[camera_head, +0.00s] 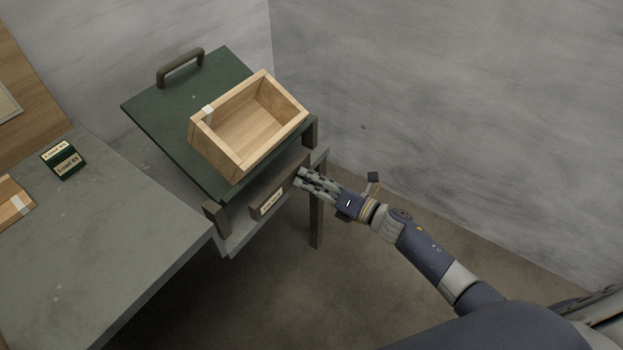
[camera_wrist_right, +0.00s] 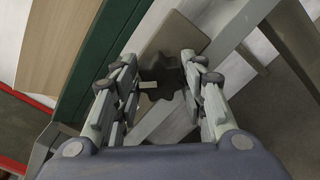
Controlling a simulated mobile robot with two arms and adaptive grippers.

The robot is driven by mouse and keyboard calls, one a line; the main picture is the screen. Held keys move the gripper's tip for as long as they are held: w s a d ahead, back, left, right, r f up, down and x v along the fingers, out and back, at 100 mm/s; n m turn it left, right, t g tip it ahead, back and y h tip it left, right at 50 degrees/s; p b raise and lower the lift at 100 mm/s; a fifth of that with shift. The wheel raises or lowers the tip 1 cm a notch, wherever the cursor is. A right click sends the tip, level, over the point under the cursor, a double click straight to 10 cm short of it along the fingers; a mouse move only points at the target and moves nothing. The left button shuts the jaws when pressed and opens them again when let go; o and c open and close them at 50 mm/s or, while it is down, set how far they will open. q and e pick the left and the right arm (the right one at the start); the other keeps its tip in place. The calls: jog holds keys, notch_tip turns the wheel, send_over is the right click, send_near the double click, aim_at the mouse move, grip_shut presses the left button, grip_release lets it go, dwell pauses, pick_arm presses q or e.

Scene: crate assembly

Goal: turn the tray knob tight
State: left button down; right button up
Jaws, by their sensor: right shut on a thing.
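The tray (camera_head: 150,103) is a dark green tilted board with a brown handle at its upper edge. The tray knob (camera_wrist_right: 160,80) is dark and lobed; it shows in the right wrist view in front of a brown block. My right gripper (camera_head: 303,178) is at the front right of the tray's stand, with its fingers on both sides of the knob, shut on it. In the head view the fingers hide the knob. My left gripper is not in view.
An open wooden crate (camera_head: 215,157) rests on the tray. A grey table (camera_head: 110,235) stands at left with a small green label block (camera_head: 63,160) and a wooden piece (camera_head: 12,205). A labelled plate (camera_head: 270,202) is on the stand's front. Walls close off the back.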

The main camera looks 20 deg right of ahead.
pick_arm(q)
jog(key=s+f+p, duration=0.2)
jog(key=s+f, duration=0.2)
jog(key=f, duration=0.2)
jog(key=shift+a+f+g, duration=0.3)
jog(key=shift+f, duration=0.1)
pick_arm(e)
jog(key=shift+m, duration=4.2)
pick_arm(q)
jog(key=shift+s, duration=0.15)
pick_arm(e)
jog(key=o, duration=1)
jog(key=v, duration=1.2)
